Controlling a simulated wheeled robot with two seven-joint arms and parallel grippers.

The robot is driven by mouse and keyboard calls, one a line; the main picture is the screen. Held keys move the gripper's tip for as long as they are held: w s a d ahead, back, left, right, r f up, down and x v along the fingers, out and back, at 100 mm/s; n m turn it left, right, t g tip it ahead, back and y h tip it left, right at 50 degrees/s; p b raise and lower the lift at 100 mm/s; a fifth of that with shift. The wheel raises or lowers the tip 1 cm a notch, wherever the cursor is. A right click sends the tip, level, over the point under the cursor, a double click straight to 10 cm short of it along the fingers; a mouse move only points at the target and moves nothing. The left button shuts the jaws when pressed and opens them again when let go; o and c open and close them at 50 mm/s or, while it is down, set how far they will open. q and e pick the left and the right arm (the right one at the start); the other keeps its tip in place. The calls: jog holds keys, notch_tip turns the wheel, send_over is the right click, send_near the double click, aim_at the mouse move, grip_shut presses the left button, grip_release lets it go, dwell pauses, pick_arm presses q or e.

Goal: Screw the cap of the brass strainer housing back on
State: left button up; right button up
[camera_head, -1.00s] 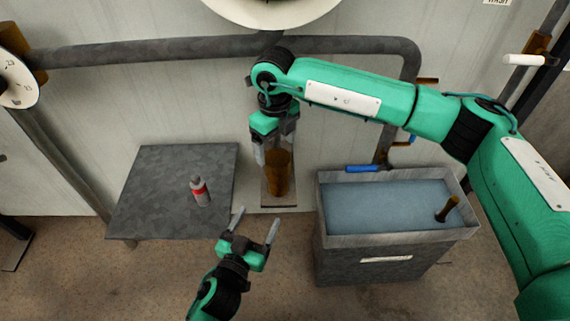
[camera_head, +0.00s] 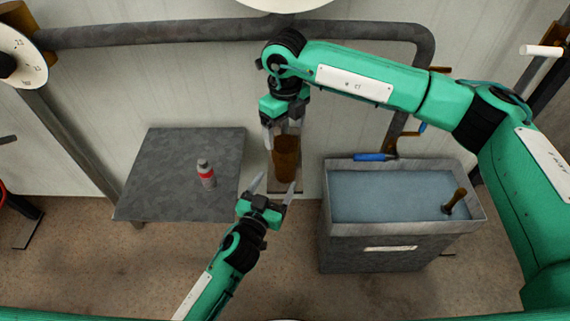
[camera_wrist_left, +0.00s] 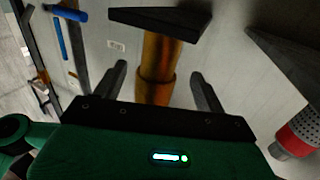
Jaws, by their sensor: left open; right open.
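The brass strainer housing (camera_head: 286,160) is an upright brown-gold cylinder on a small grey plate against the wall. It also shows in the left wrist view (camera_wrist_left: 157,70), with a wider collar. I cannot tell the cap apart from the body. My right gripper (camera_head: 283,136) is open, pointing down at the housing's top; its fingers partly hide that top, and I cannot tell whether they touch. My left gripper (camera_head: 274,187) is open and empty, low in front of the housing. In the left wrist view its fingers (camera_wrist_left: 161,88) appear on either side of the brass, apart from it.
A grey table (camera_head: 160,190) at left holds a grey bottle with a red band (camera_head: 206,174). At right stands a grey water tank (camera_head: 350,240) with a blue-handled valve (camera_head: 369,157) behind it and a brown-handled item (camera_head: 455,200) in it. A grey pipe (camera_head: 200,33) runs along the wall.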

aim_at(281, 172)
pick_arm(q)
jog(key=shift+x, duration=3.55)
jog(key=shift+c, duration=0.2)
grip_shut()
pick_arm(e)
jog(key=n, duration=0.9)
jog(key=shift+n, duration=0.4)
jog(key=n, duration=0.4)
jog(key=shift+n, duration=0.3)
jog(key=n, duration=0.3)
jog(key=shift+n, duration=0.3)
